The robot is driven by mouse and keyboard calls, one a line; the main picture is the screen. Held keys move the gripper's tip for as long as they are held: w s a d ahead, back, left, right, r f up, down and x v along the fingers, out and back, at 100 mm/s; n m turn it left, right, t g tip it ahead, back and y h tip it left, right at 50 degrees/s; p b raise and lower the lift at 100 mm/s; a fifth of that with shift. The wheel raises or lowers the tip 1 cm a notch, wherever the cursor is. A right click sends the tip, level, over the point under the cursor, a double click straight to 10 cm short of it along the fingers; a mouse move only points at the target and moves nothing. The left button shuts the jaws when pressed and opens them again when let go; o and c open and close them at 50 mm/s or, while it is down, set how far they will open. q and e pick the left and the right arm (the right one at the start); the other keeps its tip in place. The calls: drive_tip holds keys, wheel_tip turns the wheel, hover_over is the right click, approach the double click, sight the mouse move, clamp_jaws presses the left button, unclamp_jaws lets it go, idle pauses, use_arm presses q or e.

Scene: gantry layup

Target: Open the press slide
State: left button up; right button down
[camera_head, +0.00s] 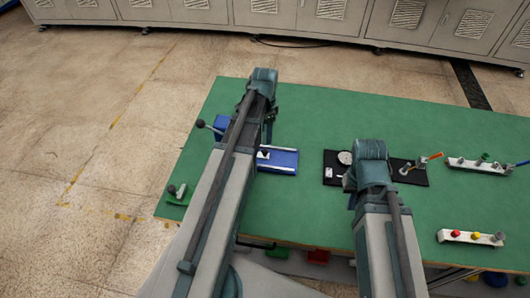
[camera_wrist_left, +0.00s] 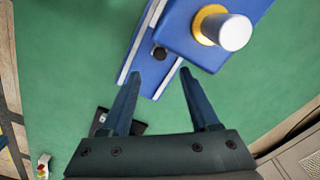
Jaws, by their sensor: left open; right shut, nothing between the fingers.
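The press is a blue unit on the green table, its flat blue base (camera_head: 283,161) showing right of my left arm. In the left wrist view a blue block with a white cylinder in a yellow ring (camera_wrist_left: 222,30) sits over the blue rail plate (camera_wrist_left: 148,35). A small black knob (camera_wrist_left: 159,53) stands on the plate. My left gripper (camera_wrist_left: 160,74) is open and empty, with the knob just beyond and between its fingertips in the picture. My right gripper (camera_head: 350,180) is shut and empty above the black gauge plate; its fingers are mostly hidden by its arm.
A black-ball lever (camera_head: 201,124) sticks out left of the press. The black plate (camera_head: 333,162) carries a dial gauge (camera_head: 345,157) and an orange-handled lever (camera_head: 434,156). A button strip (camera_head: 470,237) and a fixture strip (camera_head: 478,166) lie to the right. Green tabletop (camera_head: 310,105) behind is clear.

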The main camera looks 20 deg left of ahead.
sight(265, 151)
use_arm(q)
wheel_tip(265, 151, down, 9)
drive_tip(key=b, duration=0.8)
use_arm(e)
wheel_tip(265, 151, down, 9)
use_arm(q)
drive_tip(key=shift+c, duration=0.2)
use_arm(e)
drive_tip(key=shift+r, duration=0.1)
use_arm(q)
clamp_jaws()
idle(0.3)
